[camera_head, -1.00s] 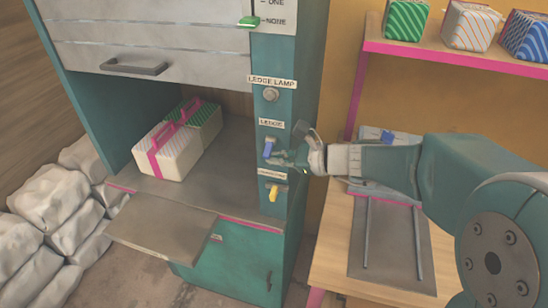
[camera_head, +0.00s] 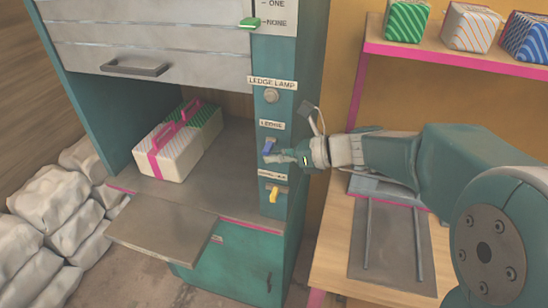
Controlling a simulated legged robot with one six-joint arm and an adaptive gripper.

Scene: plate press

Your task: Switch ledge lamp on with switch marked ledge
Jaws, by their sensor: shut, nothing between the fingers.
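The switch marked LEDGE is a blue lever (camera_head: 268,147) on the teal front post of the press, under its label (camera_head: 271,125). Above it the ledge lamp (camera_head: 270,95) is a round grey knob-like lens under the LEDGE LAMP label (camera_head: 271,83); it looks unlit. My gripper (camera_head: 277,156) is shut and empty, its fingertips at the lower part of the blue lever. I cannot tell whether they touch it.
A white and green box with pink straps (camera_head: 168,151) lies on the press ledge (camera_head: 208,172). A green slider (camera_head: 250,24) points at NONE. A wooden table (camera_head: 333,262) and a shelf with patterned boxes (camera_head: 471,25) stand at right. White sacks (camera_head: 50,190) lie at left.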

